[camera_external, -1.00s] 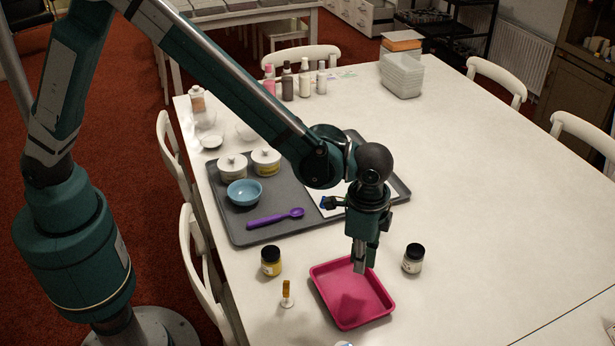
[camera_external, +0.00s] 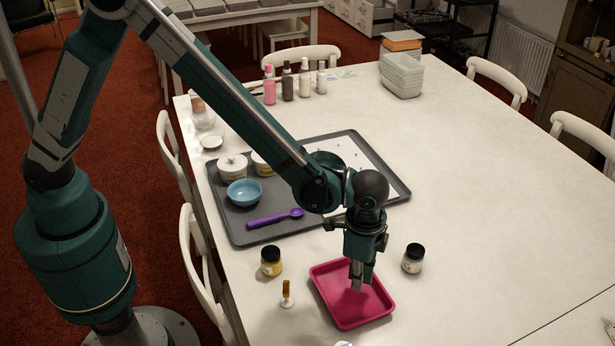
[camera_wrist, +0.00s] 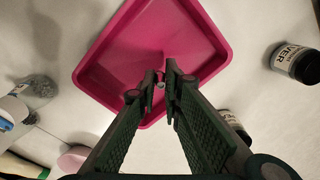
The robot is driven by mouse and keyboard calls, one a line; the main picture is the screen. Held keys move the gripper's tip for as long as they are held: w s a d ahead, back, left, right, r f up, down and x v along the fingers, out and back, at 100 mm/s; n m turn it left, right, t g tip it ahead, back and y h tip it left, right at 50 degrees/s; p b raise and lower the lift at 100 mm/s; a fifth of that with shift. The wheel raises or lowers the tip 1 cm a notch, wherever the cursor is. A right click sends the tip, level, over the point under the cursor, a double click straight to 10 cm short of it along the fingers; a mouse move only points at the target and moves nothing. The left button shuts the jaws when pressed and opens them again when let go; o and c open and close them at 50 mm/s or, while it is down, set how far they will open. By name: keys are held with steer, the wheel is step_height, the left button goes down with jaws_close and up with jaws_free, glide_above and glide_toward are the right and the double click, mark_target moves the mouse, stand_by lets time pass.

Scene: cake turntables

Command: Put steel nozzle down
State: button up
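My gripper (camera_external: 361,284) points down over the pink tray (camera_external: 327,299) near the front of the table. In the wrist view its fingertips (camera_wrist: 162,83) are nearly together, with a small shiny metal piece, seemingly the steel nozzle (camera_wrist: 159,85), between them. The fingers hide most of the nozzle, and it cannot be made out in the external view. The pink tray also shows in the wrist view (camera_wrist: 110,62), behind the fingertips. I cannot tell whether the nozzle touches the tray floor.
A dark-lidded jar (camera_external: 413,259) stands right of the tray, and a yellow jar (camera_external: 271,262) stands left. A small orange-topped item (camera_external: 287,294) is front left. The table's right side is clear.

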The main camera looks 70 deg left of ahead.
mark_target(357, 293)
steer(key=shift+f, duration=1.4)
steer(key=shift+f+b, duration=0.2)
steer(key=shift+b, duration=0.15)
steer(key=o, duration=0.6)
steer(key=shift+r, duration=0.2)
step_height(357, 293, up, 12)
steer(key=shift+s+d+r+p, duration=0.1)
steer(key=shift+s+d+p, duration=0.05)
steer(key=shift+p, duration=1.05)
